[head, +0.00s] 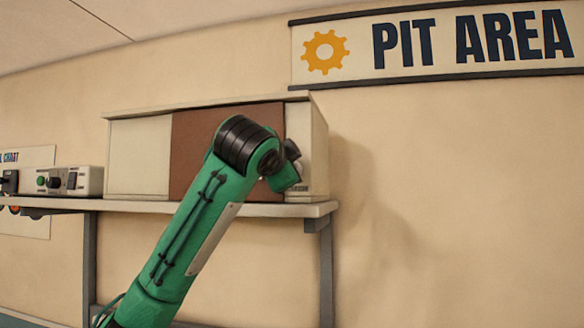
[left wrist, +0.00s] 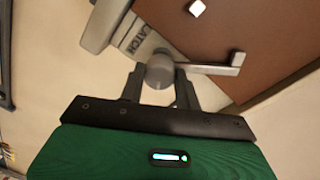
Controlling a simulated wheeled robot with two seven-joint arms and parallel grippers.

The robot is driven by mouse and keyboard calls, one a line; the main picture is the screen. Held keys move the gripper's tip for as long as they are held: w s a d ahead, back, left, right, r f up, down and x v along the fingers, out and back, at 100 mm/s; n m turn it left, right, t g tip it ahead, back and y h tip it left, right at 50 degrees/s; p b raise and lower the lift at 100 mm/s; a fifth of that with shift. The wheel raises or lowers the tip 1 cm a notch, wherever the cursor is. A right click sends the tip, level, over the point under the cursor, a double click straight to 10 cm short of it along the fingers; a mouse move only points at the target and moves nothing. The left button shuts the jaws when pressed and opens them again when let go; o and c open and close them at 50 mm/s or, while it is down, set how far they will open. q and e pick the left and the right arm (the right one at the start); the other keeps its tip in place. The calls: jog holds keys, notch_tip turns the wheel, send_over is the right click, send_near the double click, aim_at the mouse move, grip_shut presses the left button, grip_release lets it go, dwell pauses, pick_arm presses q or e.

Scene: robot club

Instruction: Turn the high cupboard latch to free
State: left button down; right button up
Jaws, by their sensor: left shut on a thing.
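The high cupboard (head: 140,155) stands on a wall shelf, with a brown door (head: 190,140) and a pale panel at its right. In the left wrist view, the grey latch (left wrist: 160,68) has a round hub and a bar reaching right to a short bent end, over the brown door (left wrist: 245,40). My left gripper (left wrist: 160,84) is shut on the latch, one finger on each side of the hub. In the head view my green arm covers the latch and fingertips. My right gripper is in neither view.
A label reading "LATCH" (left wrist: 145,38) lies beside the hub. A small white knob (left wrist: 197,8) is on the door. A control box (head: 75,181) with a green button stands left of the cupboard on the shelf (head: 320,209).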

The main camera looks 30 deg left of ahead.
pick_arm(q)
jog(key=shift+m+p, duration=1.6)
jog(key=shift+m, duration=2)
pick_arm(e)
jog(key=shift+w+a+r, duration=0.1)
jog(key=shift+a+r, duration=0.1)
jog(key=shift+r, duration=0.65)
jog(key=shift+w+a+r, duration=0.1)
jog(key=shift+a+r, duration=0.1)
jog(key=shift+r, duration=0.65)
pick_arm(q)
jog(key=shift+y, duration=0.4)
jog(key=c, duration=1.1)
grip_release()
jog(key=shift+o, duration=0.5)
jog(key=shift+d, duration=0.1)
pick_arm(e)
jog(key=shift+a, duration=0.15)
